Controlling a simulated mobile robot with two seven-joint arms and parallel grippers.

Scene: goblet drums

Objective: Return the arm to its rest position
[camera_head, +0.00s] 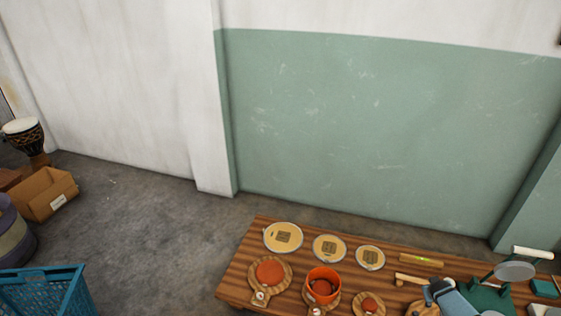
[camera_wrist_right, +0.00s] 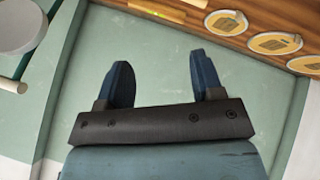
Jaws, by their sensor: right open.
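My right gripper (camera_wrist_right: 158,72) is open in the right wrist view, its two blue fingers spread apart with nothing between them. In the head view, my right arm (camera_head: 456,300) comes in at the bottom right, over the right part of the wooden table (camera_head: 238,280). Its fingertips are hard to make out there. My left gripper is not in view.
Three round drumheads (camera_head: 283,237) lie along the table's back edge. An orange pot (camera_head: 323,283), round wooden boards (camera_head: 270,275), a mallet (camera_head: 412,280) and a green stand (camera_head: 490,296) crowd the front and right. A blue crate (camera_head: 48,290), cardboard box (camera_head: 45,194) and goblet drum (camera_head: 25,138) stand left.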

